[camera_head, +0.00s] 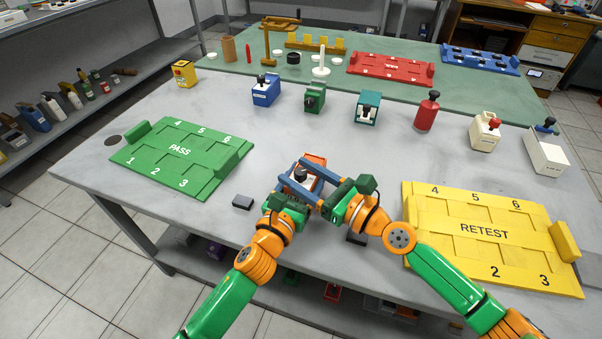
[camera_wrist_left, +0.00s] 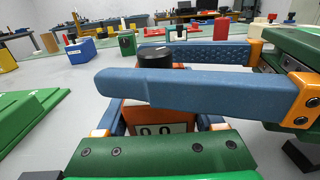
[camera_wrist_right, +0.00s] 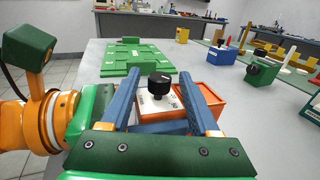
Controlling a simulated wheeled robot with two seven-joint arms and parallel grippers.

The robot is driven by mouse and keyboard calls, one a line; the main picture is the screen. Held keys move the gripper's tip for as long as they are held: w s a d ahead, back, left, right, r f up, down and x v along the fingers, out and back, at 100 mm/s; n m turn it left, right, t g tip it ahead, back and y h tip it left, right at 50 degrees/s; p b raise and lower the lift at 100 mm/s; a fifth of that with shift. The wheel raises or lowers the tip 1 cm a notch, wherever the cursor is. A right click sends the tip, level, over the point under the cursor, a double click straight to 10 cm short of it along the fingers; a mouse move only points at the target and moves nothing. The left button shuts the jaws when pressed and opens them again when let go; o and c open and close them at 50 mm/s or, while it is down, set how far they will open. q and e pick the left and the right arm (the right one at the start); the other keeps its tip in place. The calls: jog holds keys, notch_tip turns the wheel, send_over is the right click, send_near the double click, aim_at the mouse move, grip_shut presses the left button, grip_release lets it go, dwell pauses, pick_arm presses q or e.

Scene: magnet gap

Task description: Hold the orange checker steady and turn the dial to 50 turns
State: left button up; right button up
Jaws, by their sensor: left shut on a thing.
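The orange checker (camera_head: 316,160) stands near the table's front edge, with a white top panel (camera_wrist_right: 146,103) and a black dial (camera_head: 300,175). My left gripper (camera_wrist_left: 160,112) is shut on the checker's body from the front, low at its sides. Its fingers are mostly hidden in the head view. The checker's display (camera_wrist_left: 160,129) shows zeros, partly covered. My right gripper (camera_wrist_right: 162,74) comes in from the right above the checker. Its two blue fingers are apart, one on either side of the dial (camera_wrist_right: 159,84), with gaps visible. One right finger crosses the left wrist view.
A green PASS tray (camera_head: 182,160) lies to the left and a yellow RETEST tray (camera_head: 490,245) to the right. Several coloured devices, such as a blue one (camera_head: 266,92), stand along the back.

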jog(key=v, duration=1.2)
